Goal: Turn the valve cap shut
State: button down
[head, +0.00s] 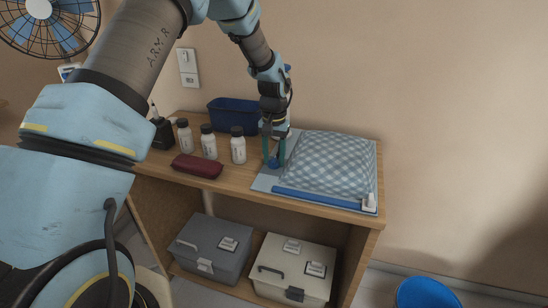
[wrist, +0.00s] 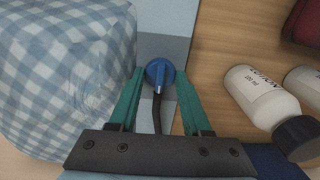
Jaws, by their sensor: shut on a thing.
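A round blue valve cap (wrist: 159,71) with a raised ridge sits on the flat, pale blue-grey part of a bag (wrist: 165,20). It also shows in the head view (head: 273,163). The bag (head: 262,182) lies on the wooden shelf top and holds a puffy blue-and-white checked bundle (head: 328,163). My gripper (wrist: 161,76) points down, its two teal fingers on either side of the cap, shut on it. In the head view my gripper (head: 275,155) stands at the bag's left part, and its fingers partly hide the cap. A dark narrow shape runs from the cap between the fingers.
White bottles (head: 238,145), a maroon case (head: 196,167) and a dark blue bin (head: 232,115) stand left of or behind the bag. A blue strip (head: 320,198) with a white clip (head: 369,202) edges the bag's front. Lidded boxes (head: 293,267) sit below.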

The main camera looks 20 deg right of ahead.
aim_at(274, 159)
jog(key=shift+c, duration=1.8)
grip_release()
notch_tip(274, 159, up, 11)
jog(key=b, duration=0.2)
jog(key=shift+f, duration=0.1)
